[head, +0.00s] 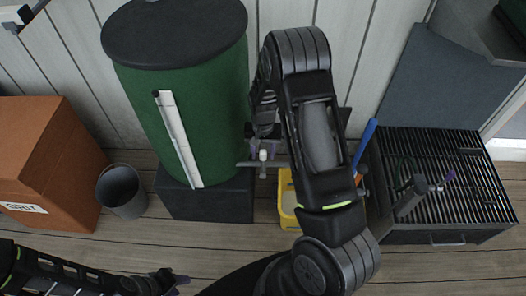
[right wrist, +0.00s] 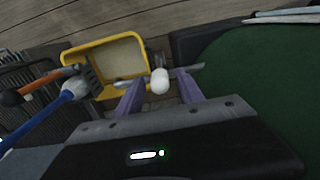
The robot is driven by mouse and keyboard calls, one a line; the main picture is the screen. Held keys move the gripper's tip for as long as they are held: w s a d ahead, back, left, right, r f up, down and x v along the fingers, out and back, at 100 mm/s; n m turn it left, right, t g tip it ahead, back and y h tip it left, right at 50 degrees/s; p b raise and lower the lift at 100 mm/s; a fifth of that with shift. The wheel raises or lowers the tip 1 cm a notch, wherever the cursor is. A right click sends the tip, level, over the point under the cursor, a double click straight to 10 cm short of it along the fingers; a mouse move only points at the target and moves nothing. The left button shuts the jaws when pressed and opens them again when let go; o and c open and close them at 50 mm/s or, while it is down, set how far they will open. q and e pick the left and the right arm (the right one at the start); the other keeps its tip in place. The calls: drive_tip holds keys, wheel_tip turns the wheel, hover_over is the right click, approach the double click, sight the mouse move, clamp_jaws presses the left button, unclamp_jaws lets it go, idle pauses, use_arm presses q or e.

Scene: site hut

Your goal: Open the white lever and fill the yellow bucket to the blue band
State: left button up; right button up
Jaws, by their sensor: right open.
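The white lever (right wrist: 159,80) has a rounded white end and sits on a metal tap (head: 245,164) beside the green barrel (head: 185,105). It also shows in the head view (head: 263,155). My right gripper (right wrist: 160,90) is open, with its purple fingers on either side of the lever's end; I cannot tell whether they touch it. The yellow bucket (right wrist: 105,43) is on the floor near the tap; in the head view (head: 287,205) my right arm partly hides it. Its inside looks pale; I see no blue band. My left gripper (head: 178,281) is low at the left, jaws unclear.
A white strip (head: 178,138) runs down the barrel, which stands on a dark block (head: 210,198). A grey bucket (head: 121,190) and an orange GRIT box (head: 45,160) are at left. A black grated stand (head: 455,195) is at right, with blue-handled (head: 365,140) and orange-handled tools (right wrist: 40,82) near it.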

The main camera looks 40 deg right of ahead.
drive_tip(key=shift+c, duration=0.5)
clamp_jaws()
idle(0.9)
